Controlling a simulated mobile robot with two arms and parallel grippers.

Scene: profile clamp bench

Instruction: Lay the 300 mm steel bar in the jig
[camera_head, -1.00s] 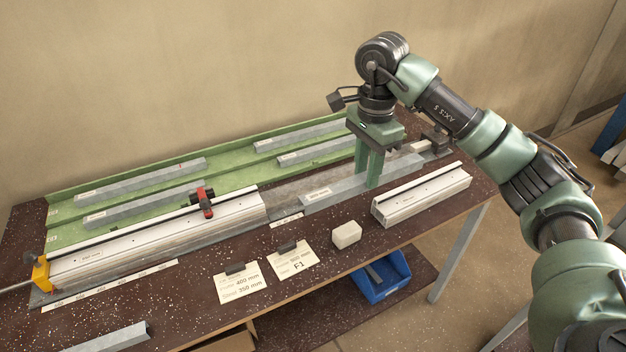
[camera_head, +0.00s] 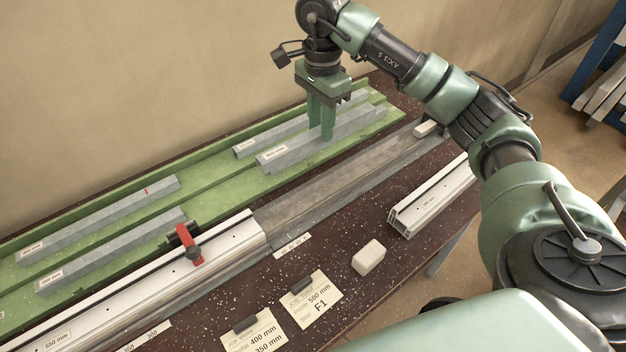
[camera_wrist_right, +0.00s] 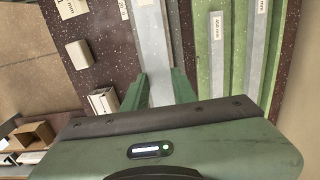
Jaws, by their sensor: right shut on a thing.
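My right gripper (camera_head: 321,135) is shut on a grey steel bar (camera_head: 350,128), held level with its label at the left end. In the head view the bar overlaps the green rack. The right wrist view shows the held bar (camera_wrist_right: 150,45) between the fingers, left of two rack bars, so it appears raised over the jig lane. The label is too small to read surely. The jig's grey steel bed (camera_head: 340,195) shows bare below it, right of the long white profile (camera_head: 130,290) with a red clamp (camera_head: 190,248). My left gripper is out of view.
The green rack (camera_head: 215,165) behind holds several grey bars (camera_head: 110,215). In front lie a white block (camera_head: 368,257), a short white profile (camera_head: 430,200) and two job cards (camera_head: 312,300). A small pale block (camera_head: 426,128) sits at the bed's far end.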

